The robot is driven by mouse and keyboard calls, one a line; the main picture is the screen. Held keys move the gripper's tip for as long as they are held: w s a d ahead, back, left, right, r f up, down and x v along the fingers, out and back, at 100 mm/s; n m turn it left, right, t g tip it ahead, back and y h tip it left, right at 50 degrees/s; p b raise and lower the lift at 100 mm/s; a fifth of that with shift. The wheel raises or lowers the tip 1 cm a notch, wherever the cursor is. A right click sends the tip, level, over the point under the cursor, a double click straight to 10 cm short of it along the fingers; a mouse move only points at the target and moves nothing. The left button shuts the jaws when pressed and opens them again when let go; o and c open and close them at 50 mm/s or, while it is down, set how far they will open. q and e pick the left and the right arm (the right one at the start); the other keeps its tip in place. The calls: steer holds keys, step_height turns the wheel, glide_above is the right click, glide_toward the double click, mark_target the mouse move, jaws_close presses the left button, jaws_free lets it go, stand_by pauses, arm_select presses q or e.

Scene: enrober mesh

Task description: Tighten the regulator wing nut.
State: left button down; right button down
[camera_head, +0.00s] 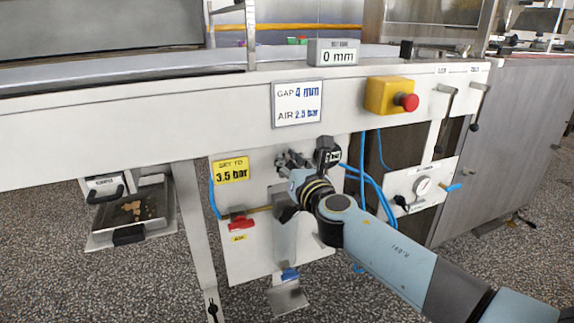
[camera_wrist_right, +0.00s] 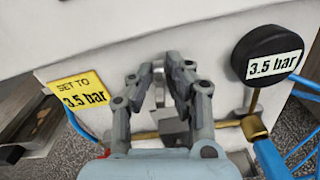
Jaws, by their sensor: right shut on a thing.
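My right gripper (camera_head: 284,160) reaches in from the lower right to the regulator panel (camera_head: 240,255) under the machine frame. In the right wrist view its fingertips (camera_wrist_right: 162,68) are close together, shut on a small grey part, which I take to be the wing nut; the fingers hide most of it. The black round gauge (camera_wrist_right: 268,54) beside it reads 3.5 bar. In the head view this gauge (camera_head: 328,148) is partly covered by my arm. The yellow sign (camera_wrist_right: 80,92) left of the gripper says SET TO 3.5 bar. My left gripper is not in view.
A red valve handle (camera_head: 241,224) and blue air hoses (camera_head: 378,190) are close to my right arm. A yellow box with a red button (camera_head: 405,101) sits above right. A crumb tray (camera_head: 157,213) is at left. A second gauge panel (camera_head: 422,187) is at right.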

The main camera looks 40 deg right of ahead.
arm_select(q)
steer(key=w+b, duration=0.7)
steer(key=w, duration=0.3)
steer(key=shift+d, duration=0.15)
arm_select(e)
steer(key=shift+s+d+f+m, duration=0.1)
steer(key=shift+d+f+m, duration=0.15)
steer(key=shift+m, duration=2.4)
steer(key=shift+d+f+m, duration=0.1)
steer(key=shift+f+m, duration=0.15)
steer(key=shift+m, duration=2.35)
steer(key=shift+s+d+f+m, duration=0.1)
steer(key=shift+d+f+m, duration=0.15)
steer(key=shift+m, duration=2.4)
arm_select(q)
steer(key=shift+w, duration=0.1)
arm_select(e)
steer(key=c, duration=1.4)
jaws_free()
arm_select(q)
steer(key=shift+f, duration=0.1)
arm_select(e)
steer(key=shift+o, duration=0.2)
steer(key=v, duration=1.2)
